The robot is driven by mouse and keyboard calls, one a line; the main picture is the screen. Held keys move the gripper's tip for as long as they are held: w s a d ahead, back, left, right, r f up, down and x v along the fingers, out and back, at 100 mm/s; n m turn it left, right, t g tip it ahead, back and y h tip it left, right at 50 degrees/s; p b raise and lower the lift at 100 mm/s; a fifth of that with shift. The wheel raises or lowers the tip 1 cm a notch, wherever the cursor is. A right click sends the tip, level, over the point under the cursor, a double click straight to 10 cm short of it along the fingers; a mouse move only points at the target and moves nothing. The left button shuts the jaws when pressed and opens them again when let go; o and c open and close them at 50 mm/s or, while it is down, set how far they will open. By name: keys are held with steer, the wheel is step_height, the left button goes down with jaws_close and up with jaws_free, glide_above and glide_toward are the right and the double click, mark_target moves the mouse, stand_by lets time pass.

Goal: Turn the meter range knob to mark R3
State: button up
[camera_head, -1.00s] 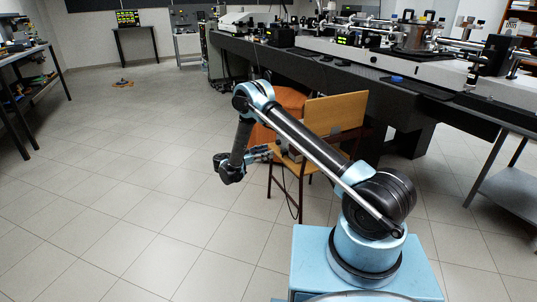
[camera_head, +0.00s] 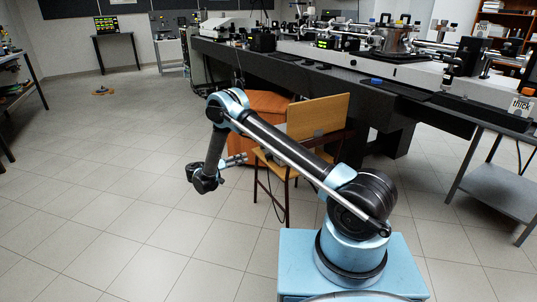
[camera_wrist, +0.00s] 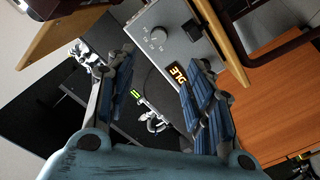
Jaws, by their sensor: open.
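The meter is a grey box face (camera_wrist: 178,45) in the wrist view, tilted in the picture. An orange lit display (camera_wrist: 178,75) is below the knob. The marks are too small to read, so I cannot tell where the knob points. My gripper (camera_wrist: 158,62) is open, with its two blue-padded fingers spread on either side of the picture and nothing between them. The knob appears beyond the fingertips. In the head view my gripper (camera_head: 242,159) is beside the chair.
A wooden chair (camera_head: 322,115) stands close to my gripper, with an orange object (camera_head: 265,103) behind it. A long dark optical bench (camera_head: 330,82) runs behind them. A grey side table (camera_head: 500,190) stands at right.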

steer(key=x, duration=1.6)
steer(key=shift+w+d, duration=0.2)
steer(key=shift+d, duration=0.15)
steer(key=c, duration=1.1)
